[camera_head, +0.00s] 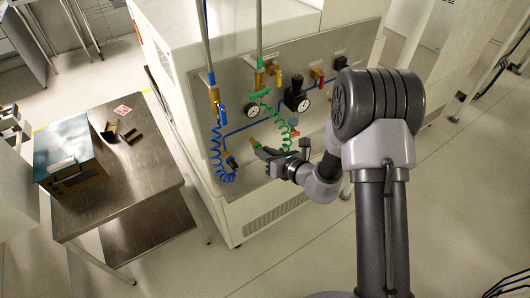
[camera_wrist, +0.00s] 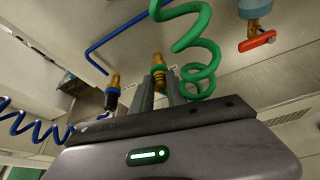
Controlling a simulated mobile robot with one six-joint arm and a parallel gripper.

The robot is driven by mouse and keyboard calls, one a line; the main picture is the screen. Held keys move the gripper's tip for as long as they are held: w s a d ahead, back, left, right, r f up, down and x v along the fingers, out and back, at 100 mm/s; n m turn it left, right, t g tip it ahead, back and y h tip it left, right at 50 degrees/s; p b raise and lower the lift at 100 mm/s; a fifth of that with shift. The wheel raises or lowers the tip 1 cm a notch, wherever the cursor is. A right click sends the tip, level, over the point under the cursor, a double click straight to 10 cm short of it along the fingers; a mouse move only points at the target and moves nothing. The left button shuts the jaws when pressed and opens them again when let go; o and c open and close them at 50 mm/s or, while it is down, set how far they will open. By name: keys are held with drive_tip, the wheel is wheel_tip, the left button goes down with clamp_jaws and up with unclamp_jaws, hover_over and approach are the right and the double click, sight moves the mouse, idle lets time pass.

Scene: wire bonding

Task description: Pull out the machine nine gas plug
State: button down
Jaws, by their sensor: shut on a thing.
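A brass plug (camera_wrist: 158,72) with a coiled green hose (camera_wrist: 190,42) sits at the grey gas panel (camera_head: 205,125). My gripper (camera_wrist: 160,86) is shut on this plug, with one finger on each side of it. In the head view my gripper (camera_head: 263,153) reaches the lower part of the panel from the right. There the green hose (camera_head: 277,113) hangs just above my gripper, and the fingers partly hide the plug. I cannot read any machine number on the panel. The plug looks close to the panel; I cannot tell whether it is still seated.
A coiled blue hose (camera_head: 216,157) with its own brass fitting (camera_wrist: 113,84) hangs close to the left. A red-handled valve (camera_wrist: 258,40) is to the right. A metal table (camera_head: 150,165) with a box (camera_head: 70,160) stands left.

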drive_tip(key=shift+s+d+b, duration=0.2)
drive_tip(key=shift+s+d, duration=0.35)
drive_tip(key=shift+s, duration=0.3)
drive_tip(key=shift+s+d+b, duration=0.15)
drive_tip(key=shift+s+d, duration=0.4)
drive_tip(key=shift+s, duration=0.25)
